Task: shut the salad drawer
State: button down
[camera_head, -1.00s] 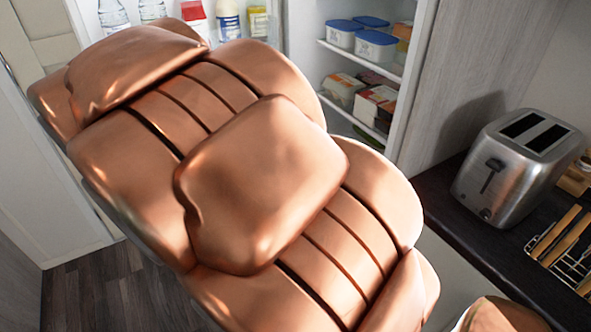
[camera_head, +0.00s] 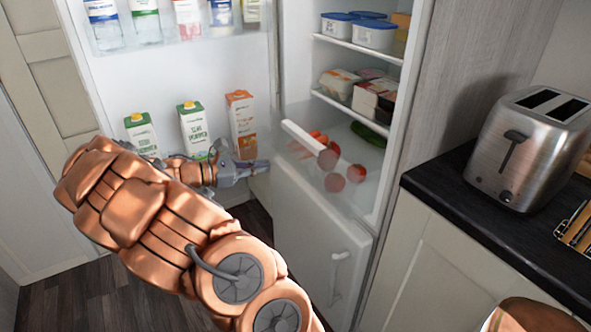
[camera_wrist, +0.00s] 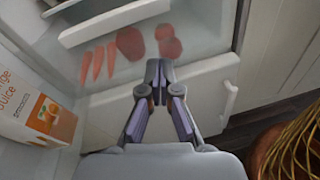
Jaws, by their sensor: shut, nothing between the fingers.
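The salad drawer is a clear bin low in the open fridge, with a white front strip (camera_head: 310,137) that also shows in the wrist view (camera_wrist: 115,20). Carrots and tomatoes (camera_head: 334,182) show through its clear wall. It looks pulled out, but how far is hard to tell. My gripper (camera_head: 262,166) is shut and empty, in front of the drawer and to its left in the head view. In the wrist view its fingertips (camera_wrist: 160,68) point at the drawer, just below the tomatoes. Whether they touch it I cannot tell.
The open fridge door on the left holds cartons, including an orange juice carton (camera_head: 241,125) close beside my gripper. Below the drawer is a white lower door with a handle (camera_head: 338,272). A toaster (camera_head: 530,150) stands on the dark counter (camera_head: 470,215) at right.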

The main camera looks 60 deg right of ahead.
jog(key=w+d+f+n+h+b, duration=0.25)
jog(key=w+d+f+n, duration=0.2)
jog(key=f, duration=0.25)
jog(key=b, duration=0.1)
send_near(303, 157)
jog(key=shift+m+t, duration=0.25)
jog(key=shift+t, duration=0.15)
jog(key=x, duration=0.7)
jog(key=shift+s+r, duration=0.1)
jog(key=shift+s, duration=0.1)
